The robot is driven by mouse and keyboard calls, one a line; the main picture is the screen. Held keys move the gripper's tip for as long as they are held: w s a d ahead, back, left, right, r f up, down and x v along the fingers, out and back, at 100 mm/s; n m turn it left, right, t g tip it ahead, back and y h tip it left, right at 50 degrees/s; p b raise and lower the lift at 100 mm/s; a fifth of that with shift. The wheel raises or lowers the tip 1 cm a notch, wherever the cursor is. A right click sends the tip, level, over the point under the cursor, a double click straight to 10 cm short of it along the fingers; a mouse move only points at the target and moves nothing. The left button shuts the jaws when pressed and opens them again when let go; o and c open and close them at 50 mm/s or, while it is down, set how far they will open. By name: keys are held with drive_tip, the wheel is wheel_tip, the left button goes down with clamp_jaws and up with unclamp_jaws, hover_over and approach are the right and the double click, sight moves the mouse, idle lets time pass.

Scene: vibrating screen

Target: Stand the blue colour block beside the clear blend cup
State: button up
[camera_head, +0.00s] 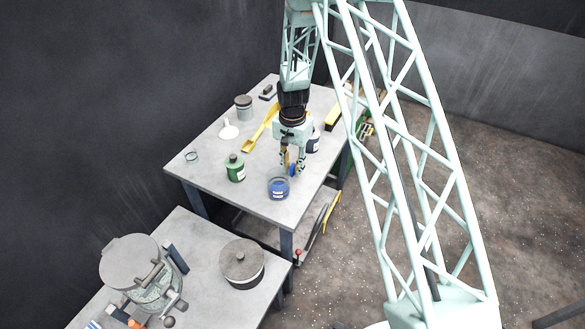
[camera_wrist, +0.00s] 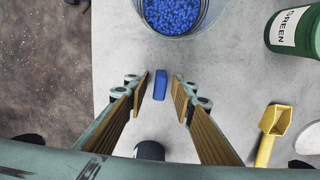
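The blue colour block (camera_wrist: 160,85) is a small blue bar on the grey table. In the wrist view it lies between my two fingertips, with a gap on each side. In the head view a bit of the blue block (camera_head: 292,170) shows between the fingers. My gripper (camera_wrist: 160,92) is open around it; it also shows in the head view (camera_head: 292,167). A clear cup (camera_head: 279,190) filled with blue pellets and bearing a white label stands just in front of the block, apart from it; its rim tops the wrist view (camera_wrist: 205,17).
A green jar (camera_head: 235,168) stands left of the cup. A dark labelled jar (camera_head: 313,141) is behind my gripper. A yellow scoop (camera_head: 258,134), a white funnel-like piece (camera_head: 229,131), a small clear dish (camera_head: 191,156) and a grey-lidded jar (camera_head: 243,107) lie further left and back.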

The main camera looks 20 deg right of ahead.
drive_tip(key=shift+r, duration=0.1)
wheel_tip(320, 180, up, 12)
idle(1.0)
drive_tip(key=shift+r, duration=0.15)
idle(0.6)
wheel_tip(320, 180, up, 18)
drive_tip(key=n+t, duration=0.1)
drive_tip(key=n, duration=0.1)
hover_over(293, 166)
drive_tip(key=s, duration=0.7)
drive_tip(key=s+r+n, duration=0.2)
drive_tip(key=s+r, duration=1)
drive_tip(key=r, duration=0.1)
drive_tip(key=s+r+n+t, duration=0.1)
drive_tip(key=s+r, duration=0.2)
drive_tip(key=s, duration=0.7)
drive_tip(key=s+r+n+t, duration=0.1)
drive_tip(key=s+r+n, duration=0.1)
drive_tip(key=s, duration=0.9)
drive_tip(key=s+r+n, duration=0.1)
drive_tip(key=s+r, duration=0.3)
drive_tip(key=s, duration=0.6)
drive_tip(key=shift+s+r+t, duration=0.2)
drive_tip(key=shift+t, duration=0.2)
